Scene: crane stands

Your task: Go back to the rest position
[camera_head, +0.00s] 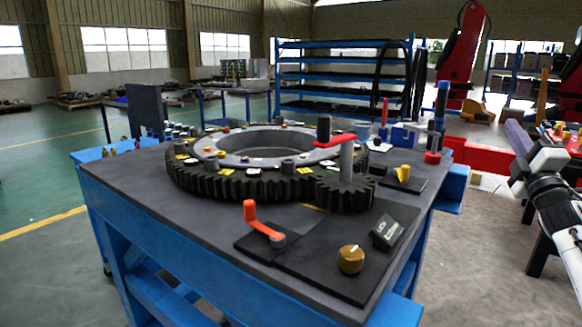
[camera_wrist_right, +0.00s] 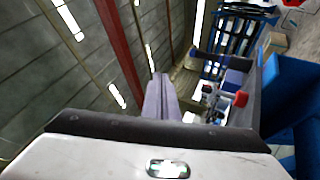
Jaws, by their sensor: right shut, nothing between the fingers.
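My right gripper (camera_head: 516,136) is at the right edge of the head view, on the end of my white and black forearm. It is off the right side of the workbench and touches nothing that I can see. In the right wrist view its purple-grey fingers (camera_wrist_right: 160,97) are together, with nothing between them. My left gripper is in neither view.
The blue-framed workbench (camera_head: 140,195) carries a large toothed ring (camera_head: 235,185), a small gear (camera_head: 345,196) with a red crank (camera_head: 335,141), an orange lever (camera_head: 251,212) and a brass knob (camera_head: 351,259). Blue shelving (camera_head: 340,60) stands behind. Floor at left is open.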

